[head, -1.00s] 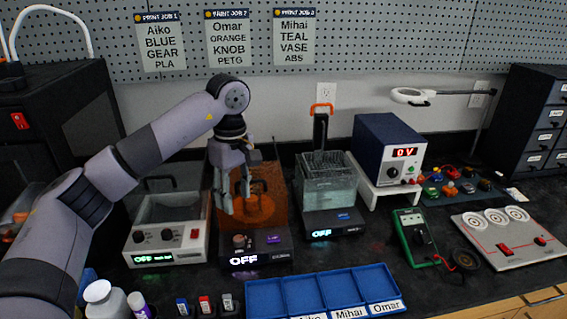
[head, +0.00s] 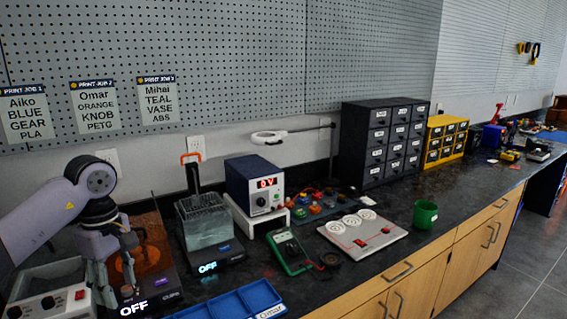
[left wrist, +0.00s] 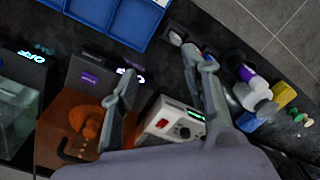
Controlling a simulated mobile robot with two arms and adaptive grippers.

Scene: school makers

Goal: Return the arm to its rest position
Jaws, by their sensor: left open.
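My left arm comes in from the left in the head view, bent at an elbow joint, with the wrist hanging down. My left gripper (head: 114,274) points down, open and empty, in front of the orange-windowed machine (head: 150,255) and partly hides it. In the left wrist view, the spread fingers of the gripper (left wrist: 160,68) have nothing between them. The orange-windowed machine (left wrist: 65,125) and the white control box with a red switch (left wrist: 172,122) lie below. My right gripper is in neither view.
A clear-walled tank (head: 206,228) showing OFF and a blue power supply (head: 252,183) stand to the right. A blue divided tray (head: 245,300) lies at the front. Bottles (left wrist: 250,95) stand near the bench edge.

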